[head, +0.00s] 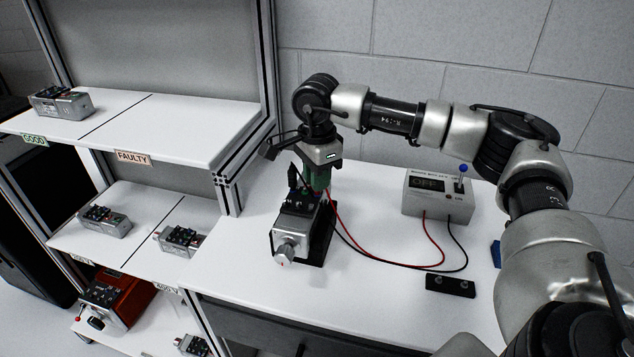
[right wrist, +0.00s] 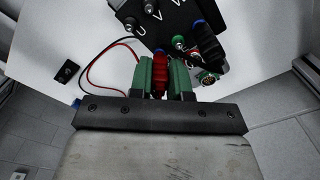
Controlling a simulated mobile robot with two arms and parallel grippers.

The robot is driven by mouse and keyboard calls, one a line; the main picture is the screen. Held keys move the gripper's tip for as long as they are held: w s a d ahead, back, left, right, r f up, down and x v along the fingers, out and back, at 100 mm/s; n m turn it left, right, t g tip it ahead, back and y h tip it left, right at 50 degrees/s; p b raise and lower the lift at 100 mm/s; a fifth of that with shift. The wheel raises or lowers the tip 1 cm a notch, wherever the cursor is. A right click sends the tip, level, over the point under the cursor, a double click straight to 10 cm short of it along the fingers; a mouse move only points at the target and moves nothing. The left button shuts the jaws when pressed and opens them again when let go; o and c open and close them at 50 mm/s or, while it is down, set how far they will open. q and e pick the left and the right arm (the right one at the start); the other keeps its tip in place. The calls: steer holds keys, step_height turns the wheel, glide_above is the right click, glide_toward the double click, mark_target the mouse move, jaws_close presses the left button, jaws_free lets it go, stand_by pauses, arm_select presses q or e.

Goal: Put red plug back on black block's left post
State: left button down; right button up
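My right gripper (head: 318,182) is over the motor's terminal box in the head view. In the right wrist view its green fingers (right wrist: 162,78) are closed on the sides of the red plug (right wrist: 159,75). The plug's tip is close to the terminal face of the servo motor (right wrist: 180,22); I cannot tell whether it is still seated. The head view hides the plug behind the gripper. The black block (head: 450,286) lies on the table at the right front, its two posts small and bare; it also shows in the right wrist view (right wrist: 67,71). My left gripper is out of view.
The silver motor (head: 290,228) stands in a black holder. A black plug (right wrist: 209,42) is at its terminals. A grey meter box (head: 438,195) with red and black wires stands behind the block. Shelves at left hold several motors. The table between motor and block is clear except for wires.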

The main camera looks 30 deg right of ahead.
jaws_close()
steer(key=shift+r, duration=0.15)
steer(key=shift+r+p, duration=1.7)
steer(key=shift+r, duration=0.75)
